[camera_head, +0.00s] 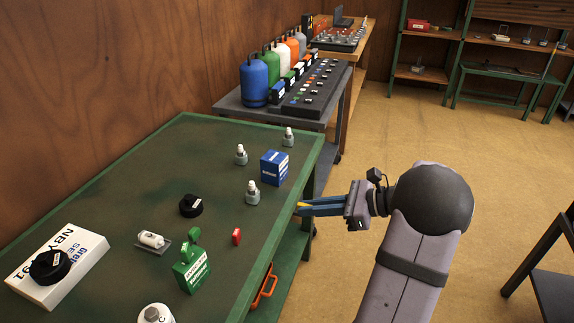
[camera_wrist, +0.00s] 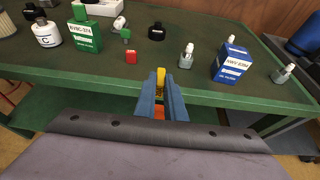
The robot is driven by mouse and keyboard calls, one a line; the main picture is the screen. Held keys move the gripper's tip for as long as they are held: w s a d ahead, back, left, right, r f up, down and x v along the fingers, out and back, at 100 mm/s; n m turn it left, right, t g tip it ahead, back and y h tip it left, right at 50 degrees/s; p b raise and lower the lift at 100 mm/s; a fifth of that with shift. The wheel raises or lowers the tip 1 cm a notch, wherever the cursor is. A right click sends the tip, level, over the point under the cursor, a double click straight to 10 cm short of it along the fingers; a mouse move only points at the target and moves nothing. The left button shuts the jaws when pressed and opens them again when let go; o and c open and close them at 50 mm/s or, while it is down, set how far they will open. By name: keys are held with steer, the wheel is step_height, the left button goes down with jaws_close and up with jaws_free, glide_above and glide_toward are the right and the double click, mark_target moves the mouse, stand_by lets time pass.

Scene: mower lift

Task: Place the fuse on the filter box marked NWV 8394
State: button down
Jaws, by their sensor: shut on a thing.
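My gripper (camera_head: 306,208) is at the table's right edge, a little right of and below the blue box in the head view. Its blue fingers also show in the wrist view (camera_wrist: 161,95), shut on a small yellow fuse (camera_wrist: 161,74) at their tips. The blue filter box (camera_wrist: 229,66) has a white label that seems to read NWV 8394. It stands upright on the green table, apart from my gripper, and also shows in the head view (camera_head: 273,168). Its top looks bare.
White-capped bottles (camera_head: 253,193) stand near the blue box. A red piece (camera_head: 236,237), a black cap (camera_head: 191,206) and a green box (camera_head: 192,273) with a green piece on top are on the green table (camera_head: 140,175). An orange handle (camera_head: 264,287) is at the table's side.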

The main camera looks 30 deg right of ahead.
steer(key=w+a+r+n+g+y+p, duration=0.2)
steer(key=w+a+r+p, duration=0.15)
steer(key=a, duration=0.45)
step_height(320, 180, up, 8)
steer(key=m+t+h+p, duration=0.3)
steer(key=m+t+h, duration=0.2)
steer(key=m+h, duration=0.2)
glide_above(278, 159)
steer(key=shift+w+f+p, duration=0.1)
steer(key=shift+f+p, duration=0.25)
steer(key=shift+f, duration=4.7)
steer(key=shift+f, duration=0.15)
steer(key=c, duration=1.8)
jaws_free()
steer(key=shift+c, duration=0.2)
